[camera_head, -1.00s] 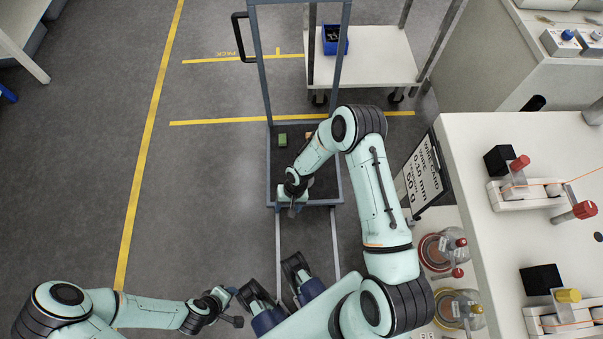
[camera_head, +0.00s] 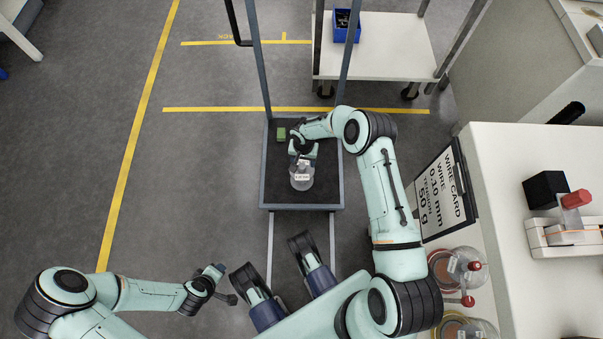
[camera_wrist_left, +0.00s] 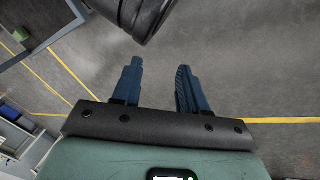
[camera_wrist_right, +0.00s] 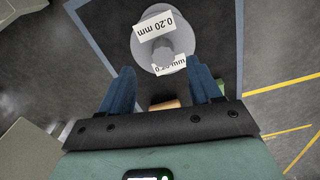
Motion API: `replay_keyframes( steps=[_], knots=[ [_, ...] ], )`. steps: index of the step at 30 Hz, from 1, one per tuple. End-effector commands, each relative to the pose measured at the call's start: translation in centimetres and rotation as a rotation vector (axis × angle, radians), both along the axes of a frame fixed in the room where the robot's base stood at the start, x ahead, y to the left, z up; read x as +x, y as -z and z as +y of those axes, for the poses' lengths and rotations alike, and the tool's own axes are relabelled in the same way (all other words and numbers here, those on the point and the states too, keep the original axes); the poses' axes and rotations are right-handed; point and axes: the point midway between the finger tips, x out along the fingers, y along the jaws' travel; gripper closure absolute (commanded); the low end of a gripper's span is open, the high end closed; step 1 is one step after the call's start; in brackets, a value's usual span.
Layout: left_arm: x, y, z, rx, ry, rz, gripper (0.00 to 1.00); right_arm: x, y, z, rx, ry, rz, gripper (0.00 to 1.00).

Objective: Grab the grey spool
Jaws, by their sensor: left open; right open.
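The grey spool (camera_head: 301,178) sits on the dark deck of the cart, with a white label on it. In the right wrist view the spool (camera_wrist_right: 182,22) shows a "0.20 mm" label and a round hub, just beyond the fingertips. My right gripper (camera_head: 303,154) is open at the spool's far side; its fingers (camera_wrist_right: 163,72) point toward the spool's near part. Whether they touch it I cannot tell. My left gripper (camera_head: 226,284) is open and empty, well away to the lower left; its fingers (camera_wrist_left: 160,65) show over bare floor.
A green block (camera_head: 281,133) lies on the cart deck (camera_head: 275,185), behind the spool. An orange-brown block (camera_wrist_right: 165,104) shows in the right wrist view. The cart's uprights (camera_head: 261,60) rise around the deck. A bench (camera_head: 500,190) with a wire card (camera_head: 440,195) stands right.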

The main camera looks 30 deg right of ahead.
Motion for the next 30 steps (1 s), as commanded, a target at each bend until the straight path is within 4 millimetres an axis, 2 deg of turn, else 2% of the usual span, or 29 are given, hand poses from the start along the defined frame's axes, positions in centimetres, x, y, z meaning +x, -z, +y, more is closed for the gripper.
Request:
replay_keyframes(
  steps=[10, 13, 20, 26, 30],
  knots=[
    [-3.3, 3.2, 0.5, -0.006, -0.005, 0.111, 0.57, 0.3, 4.6, 0.4, 0.001, 0.001, 0.002, 0.37],
    [-3.7, 3.5, 0.6, -0.006, -0.006, 0.127, 0.57, 0.2, 5.2, 0.4, 0.001, 0.000, 0.001, 0.37],
    [-3.8, 3.5, 0.6, -0.006, -0.007, 0.129, 0.57, 0.3, 5.2, 0.4, 0.001, 0.000, 0.000, 0.37],
    [-3.8, 3.5, 0.6, -0.006, -0.007, 0.128, 0.57, 0.3, 5.2, 0.4, 0.001, 0.000, 0.000, 0.99],
    [-3.8, 3.5, 0.6, -0.007, -0.007, 0.128, 0.57, 0.3, 5.1, 0.4, 0.001, 0.000, -0.001, 1.00]
  ],
)
